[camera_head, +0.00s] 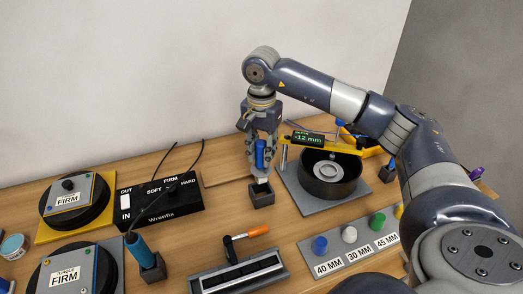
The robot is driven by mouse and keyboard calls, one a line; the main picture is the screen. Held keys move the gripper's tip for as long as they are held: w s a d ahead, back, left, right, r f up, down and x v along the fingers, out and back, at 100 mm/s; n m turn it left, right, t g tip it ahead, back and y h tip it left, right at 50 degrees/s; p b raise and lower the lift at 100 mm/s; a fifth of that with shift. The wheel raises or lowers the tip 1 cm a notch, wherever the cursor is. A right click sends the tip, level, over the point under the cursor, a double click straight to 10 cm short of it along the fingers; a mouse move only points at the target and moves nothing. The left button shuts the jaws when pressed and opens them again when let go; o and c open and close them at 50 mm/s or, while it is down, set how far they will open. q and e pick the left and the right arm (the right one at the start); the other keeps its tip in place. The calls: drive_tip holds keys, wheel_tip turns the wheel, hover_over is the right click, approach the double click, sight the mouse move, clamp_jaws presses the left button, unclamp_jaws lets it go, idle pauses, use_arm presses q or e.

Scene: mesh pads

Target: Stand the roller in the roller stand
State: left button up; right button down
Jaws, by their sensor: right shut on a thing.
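My right gripper (261,150) points down and is shut on the roller (261,158), whose blue handle shows between the fingers. A pale lower part of the roller shows below the fingers. Directly under it is a small dark block, which looks like the roller stand (262,196). The pale end meets or overlaps the top of the block; I cannot tell how deep it sits. The roller looks near upright. My left gripper is not in view.
Right of the stand is a round black dish (330,188) under a yellow bar with a "-12 mm" display (308,138). A black control box (160,202) is left. A teal tool (138,248) stands in another dark block. In front are a grey fixture (240,274) and labelled pegs (349,235).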

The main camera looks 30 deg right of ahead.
sight(262, 172)
drive_tip(key=shift+f+b, duration=2.95)
drive_tip(key=shift+f, duration=1.1)
drive_tip(key=c, duration=1.2)
unclamp_jaws()
drive_tip(key=shift+c, duration=0.2)
